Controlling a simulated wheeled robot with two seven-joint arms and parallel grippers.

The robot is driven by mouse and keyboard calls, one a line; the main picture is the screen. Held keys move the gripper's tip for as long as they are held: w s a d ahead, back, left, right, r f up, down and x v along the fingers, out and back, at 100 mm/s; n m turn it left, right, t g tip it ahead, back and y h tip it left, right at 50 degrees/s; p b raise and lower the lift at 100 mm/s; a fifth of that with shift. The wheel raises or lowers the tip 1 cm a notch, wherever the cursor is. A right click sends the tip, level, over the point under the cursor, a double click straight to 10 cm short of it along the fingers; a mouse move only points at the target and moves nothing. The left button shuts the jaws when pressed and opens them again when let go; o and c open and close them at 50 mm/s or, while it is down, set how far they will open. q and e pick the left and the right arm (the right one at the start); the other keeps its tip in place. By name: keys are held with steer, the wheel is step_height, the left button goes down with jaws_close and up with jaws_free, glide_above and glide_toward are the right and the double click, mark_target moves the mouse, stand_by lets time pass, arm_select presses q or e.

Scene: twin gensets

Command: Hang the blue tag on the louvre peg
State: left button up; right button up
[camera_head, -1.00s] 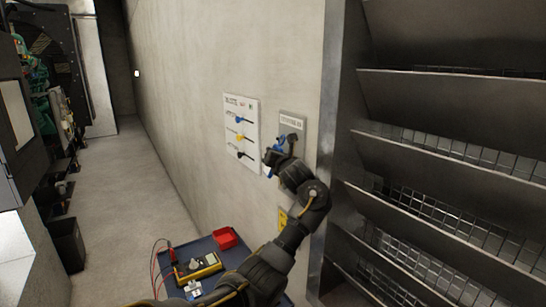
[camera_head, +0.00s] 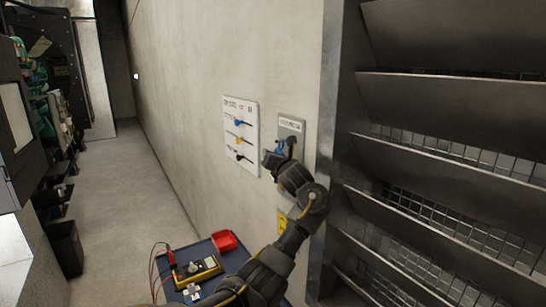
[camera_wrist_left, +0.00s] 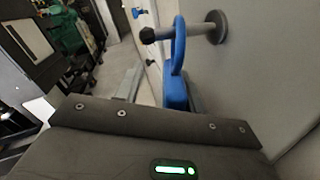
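The blue tag (camera_wrist_left: 175,92) is at the grey peg (camera_wrist_left: 200,32) in the left wrist view. Its loop appears to be around the peg's shaft, between the dark knob end and the round base. The tag's body hangs below, partly hidden by my gripper housing. In the head view the tag (camera_head: 280,147) shows small against the grey label plate (camera_head: 291,126). My left gripper (camera_head: 272,160) is just below and in front of that plate. In the left wrist view its fingers look apart, with the tag's body between them, closer to the right finger. My right gripper is not in view.
A white board (camera_head: 241,135) with blue, yellow and black items on pegs is on the wall to the left. Metal louvres (camera_head: 450,100) stand to the right. Below is a blue cart top (camera_head: 205,250) with a yellow meter (camera_head: 197,268) and a red tray (camera_head: 224,241).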

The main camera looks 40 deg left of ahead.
arm_select(q)
steer(key=shift+s+d+f, duration=0.1)
steer(key=shift+d, duration=0.1)
steer(key=b+v, duration=0.5)
steer(key=v, duration=0.5)
steer(key=shift+s, duration=0.2)
